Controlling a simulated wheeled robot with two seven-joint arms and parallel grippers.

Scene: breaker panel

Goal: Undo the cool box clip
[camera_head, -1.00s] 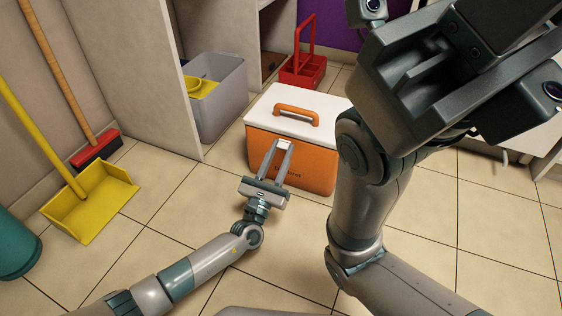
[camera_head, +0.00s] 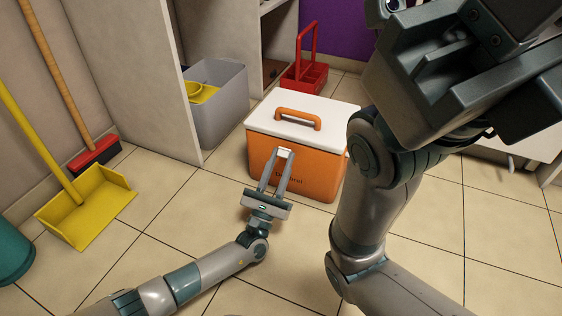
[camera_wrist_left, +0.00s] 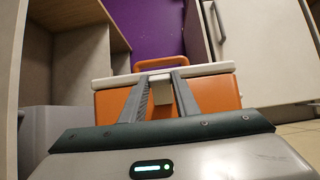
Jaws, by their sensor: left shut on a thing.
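The cool box (camera_head: 325,178) stands on the tiled floor, with an orange body, white lid (camera_head: 262,112) and orange handle (camera_head: 298,119). Its lid looks closed. The pale clip (camera_head: 285,153) is at the middle of the front, by the lid's edge. My left gripper (camera_head: 282,157) reaches it from the front, its two long fingers shut on the clip. In the left wrist view the fingers converge on the clip (camera_wrist_left: 160,78), hiding part of the box front. My right arm fills the right side of the head view; I cannot make out its gripper.
A grey bin (camera_head: 222,110) with yellow things and a red caddy (camera_head: 305,78) stand behind the box. A yellow dustpan (camera_head: 88,208) and a red broom head (camera_head: 95,153) are at left.

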